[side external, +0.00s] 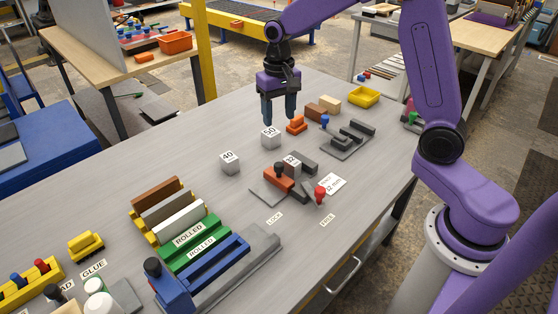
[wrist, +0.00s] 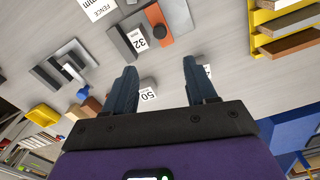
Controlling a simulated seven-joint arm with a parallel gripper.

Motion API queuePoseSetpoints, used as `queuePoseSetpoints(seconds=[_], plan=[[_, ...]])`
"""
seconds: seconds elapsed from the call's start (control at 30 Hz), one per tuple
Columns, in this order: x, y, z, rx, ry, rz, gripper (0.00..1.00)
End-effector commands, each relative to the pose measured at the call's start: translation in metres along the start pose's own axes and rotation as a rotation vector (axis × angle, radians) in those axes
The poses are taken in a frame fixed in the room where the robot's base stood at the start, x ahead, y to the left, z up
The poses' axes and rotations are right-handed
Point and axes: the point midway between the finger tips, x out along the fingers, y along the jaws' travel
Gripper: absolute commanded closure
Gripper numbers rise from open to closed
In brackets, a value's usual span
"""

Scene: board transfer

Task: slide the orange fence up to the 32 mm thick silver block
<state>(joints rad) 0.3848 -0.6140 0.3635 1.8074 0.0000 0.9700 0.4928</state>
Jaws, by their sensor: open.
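The orange fence (side external: 276,180) with a black knob sits on a grey plate in mid-table; it also shows in the wrist view (wrist: 178,18). The silver block (side external: 292,160) marked 32 stands between the fence and a dark stop (side external: 305,166); it also shows in the wrist view (wrist: 137,42). Fence and block look close, but I cannot tell whether they touch. A red-knobbed lever (side external: 320,192) is at the plate's right, nearer the FREE label than LOCK. My gripper (side external: 279,117) is open and empty, above the table behind the fence; its fingers also show in the wrist view (wrist: 160,68).
Silver blocks marked 50 (side external: 270,138) and 40 (side external: 229,162) stand near my gripper. A small orange piece (side external: 296,125), a dark slotted fixture (side external: 348,140) and a yellow bin (side external: 363,97) are behind right. Racks of bars (side external: 165,210) stand front left.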

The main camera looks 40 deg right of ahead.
Motion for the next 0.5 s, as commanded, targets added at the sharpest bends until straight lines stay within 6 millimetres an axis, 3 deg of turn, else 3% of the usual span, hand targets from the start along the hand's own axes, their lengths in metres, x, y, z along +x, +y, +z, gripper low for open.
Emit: queuePoseSetpoints(seconds=[0.5], plan=[[0.098,0.001,0.002,-0.002,-0.005,0.003,0.44]])
